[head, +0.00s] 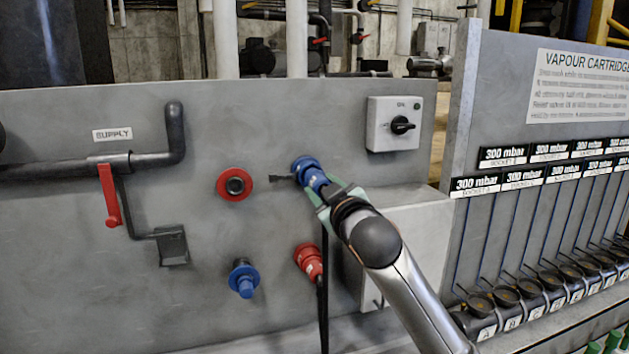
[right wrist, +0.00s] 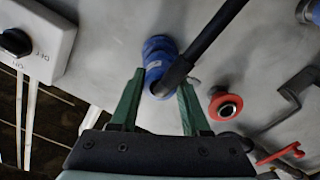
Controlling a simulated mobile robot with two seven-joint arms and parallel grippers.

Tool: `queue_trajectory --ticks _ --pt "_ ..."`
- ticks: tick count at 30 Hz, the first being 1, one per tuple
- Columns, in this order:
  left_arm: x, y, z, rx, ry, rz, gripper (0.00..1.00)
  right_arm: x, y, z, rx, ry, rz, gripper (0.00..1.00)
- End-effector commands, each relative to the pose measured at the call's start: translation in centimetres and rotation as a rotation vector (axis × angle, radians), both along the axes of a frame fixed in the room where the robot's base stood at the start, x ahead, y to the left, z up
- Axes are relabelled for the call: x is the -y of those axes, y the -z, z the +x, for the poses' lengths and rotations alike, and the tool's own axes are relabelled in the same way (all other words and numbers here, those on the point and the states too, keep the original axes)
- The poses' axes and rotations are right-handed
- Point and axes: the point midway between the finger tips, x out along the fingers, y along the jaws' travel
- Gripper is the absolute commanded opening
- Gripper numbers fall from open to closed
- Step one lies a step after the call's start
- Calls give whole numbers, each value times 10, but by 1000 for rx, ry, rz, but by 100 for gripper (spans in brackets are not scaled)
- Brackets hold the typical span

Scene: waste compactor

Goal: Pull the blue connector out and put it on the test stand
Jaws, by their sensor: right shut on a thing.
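The blue connector (head: 316,180) sits at a blue round socket (head: 304,165) on the grey panel, in the middle of the head view. My right gripper (head: 325,192) is shut on it. In the right wrist view the green fingers (right wrist: 160,90) stand either side of the connector (right wrist: 158,52), and a dark cable crosses in front of it. I cannot tell whether the connector is fully seated. A second blue fitting (head: 243,279) is lower left on the panel. I cannot identify the test stand for sure. My left gripper is not in view.
A red round socket (head: 235,184) is left of the held connector. A red plug (head: 308,260) is below, beside a hanging dark cable (head: 323,300). A switch box (head: 394,124) is at upper right, a red valve handle (head: 109,195) at left. A cartridge rack (head: 540,190) stands at right.

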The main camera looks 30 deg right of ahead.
Motion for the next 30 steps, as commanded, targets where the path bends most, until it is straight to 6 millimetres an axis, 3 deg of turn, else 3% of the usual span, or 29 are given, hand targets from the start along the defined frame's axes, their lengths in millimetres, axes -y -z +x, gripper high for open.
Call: queue_trajectory --ticks 30 --pt "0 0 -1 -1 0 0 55 -9 -1 -39 2 0 -1 0"
